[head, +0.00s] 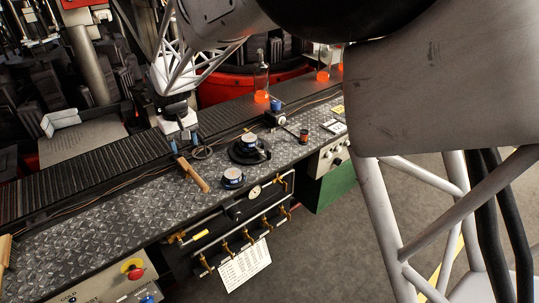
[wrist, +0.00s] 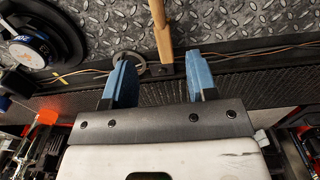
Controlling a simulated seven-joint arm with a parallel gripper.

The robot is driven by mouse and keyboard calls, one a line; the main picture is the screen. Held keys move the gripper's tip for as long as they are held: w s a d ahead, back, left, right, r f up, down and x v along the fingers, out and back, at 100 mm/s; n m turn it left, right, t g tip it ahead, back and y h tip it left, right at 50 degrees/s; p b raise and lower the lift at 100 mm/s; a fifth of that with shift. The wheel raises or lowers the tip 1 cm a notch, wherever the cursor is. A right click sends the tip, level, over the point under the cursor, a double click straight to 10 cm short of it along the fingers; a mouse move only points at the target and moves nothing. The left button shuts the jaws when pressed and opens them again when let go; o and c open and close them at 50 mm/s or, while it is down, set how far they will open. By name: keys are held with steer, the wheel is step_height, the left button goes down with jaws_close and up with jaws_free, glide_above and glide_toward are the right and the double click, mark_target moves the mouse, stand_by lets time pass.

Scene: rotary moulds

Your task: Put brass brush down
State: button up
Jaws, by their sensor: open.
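The brass brush (head: 195,177) shows as a long tan wooden handle lying on the diamond-plate bench top, near the conveyor side; I cannot make out its bristles. It also shows in the wrist view (wrist: 159,30), top centre, its near end beyond the fingertips. My gripper (head: 187,146) has two blue fingers. In the wrist view my gripper (wrist: 158,65) has its fingers spread wide with nothing between them. In the head view it is just above and behind the brush's far end, apart from the handle as far as I can see.
A dark ring (head: 202,152) lies beside the gripper. A ribbed conveyor (head: 100,151) runs behind. Glowing orange bottles (head: 261,85) stand further back.

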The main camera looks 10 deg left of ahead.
steer(key=s+d+r+m, duration=0.15)
steer(key=d+r, duration=0.25)
steer(key=d, duration=0.6)
steer(key=s+d+r+m+t, duration=0.1)
steer(key=s+d+r, duration=0.2)
steer(key=d, duration=0.7)
steer(key=s+d+r+m, duration=0.2)
steer(key=s+d+r, duration=0.15)
steer(key=d, duration=0.65)
steer(key=s+d+f+m+t, duration=0.1)
steer(key=s+d+m, duration=0.3)
steer(key=s+d, duration=1.6)
steer(key=shift+s+d+f+m+t, duration=0.25)
steer(key=shift+s+d+m+t, duration=0.1)
steer(key=shift+s, duration=0.1)
steer(key=shift+w, duration=0.1)
steer(key=shift+c, duration=0.2)
